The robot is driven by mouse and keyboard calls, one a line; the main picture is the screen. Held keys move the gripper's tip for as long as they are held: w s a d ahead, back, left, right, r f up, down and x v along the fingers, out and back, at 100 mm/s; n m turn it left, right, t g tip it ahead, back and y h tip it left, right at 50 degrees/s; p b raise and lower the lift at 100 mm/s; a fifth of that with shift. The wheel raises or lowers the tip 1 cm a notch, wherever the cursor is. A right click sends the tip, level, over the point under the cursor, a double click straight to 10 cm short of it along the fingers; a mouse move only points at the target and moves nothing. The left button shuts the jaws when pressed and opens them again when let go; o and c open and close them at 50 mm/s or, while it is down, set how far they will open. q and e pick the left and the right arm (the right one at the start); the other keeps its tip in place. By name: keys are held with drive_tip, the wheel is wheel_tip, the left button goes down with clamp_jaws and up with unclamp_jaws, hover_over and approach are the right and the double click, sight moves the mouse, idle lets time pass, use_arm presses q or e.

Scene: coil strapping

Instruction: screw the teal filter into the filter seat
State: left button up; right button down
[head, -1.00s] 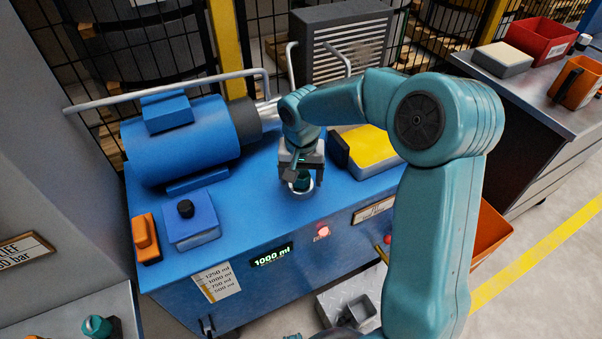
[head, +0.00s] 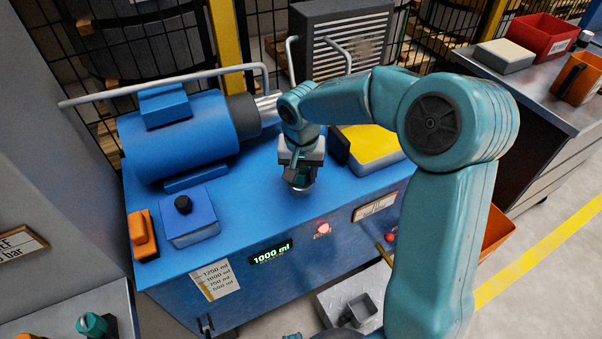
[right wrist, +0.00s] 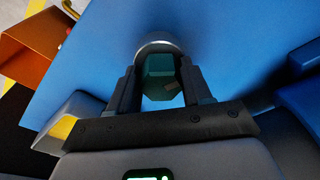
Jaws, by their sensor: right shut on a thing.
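The teal filter (right wrist: 159,72) sits between the two fingers of my right gripper (right wrist: 158,90), which is shut on it. In the head view my right gripper (head: 299,178) points down over the blue bench top, and the filter is mostly hidden by the fingers. The round metal filter seat (right wrist: 158,46) shows as a grey ring at the filter's far end; its edge also shows below the gripper in the head view (head: 301,190). The filter is at the seat's opening; how deep it sits I cannot tell. My left gripper is not in view.
A blue motor (head: 180,138) and a blue box with a black knob (head: 190,218) stand left on the bench. A yellow-topped block (head: 368,148) is close right of my gripper. A metal pipe rail (head: 165,88) runs behind.

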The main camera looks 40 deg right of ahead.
drive_tip(key=shift+f, duration=0.1)
idle(0.3)
drive_tip(key=shift+f+m+b, duration=0.15)
drive_tip(key=shift+m+b, duration=0.4)
drive_tip(key=shift+m, duration=0.05)
drive_tip(key=shift+a+m+b, duration=0.1)
drive_tip(key=shift+m+b, duration=0.3)
drive_tip(key=shift+m, duration=0.3)
drive_tip(key=shift+m+b, duration=0.3)
drive_tip(key=shift+m, duration=0.6)
drive_tip(key=m, duration=0.3)
drive_tip(key=shift+m+g+h, duration=0.3)
drive_tip(key=shift+m+g, duration=0.1)
drive_tip(key=m+b, duration=0.1)
drive_tip(key=m, duration=0.2)
drive_tip(key=shift+w+m, duration=0.15)
drive_tip(key=shift+m, duration=0.15)
drive_tip(key=m+g, duration=0.1)
drive_tip(key=m, duration=0.3)
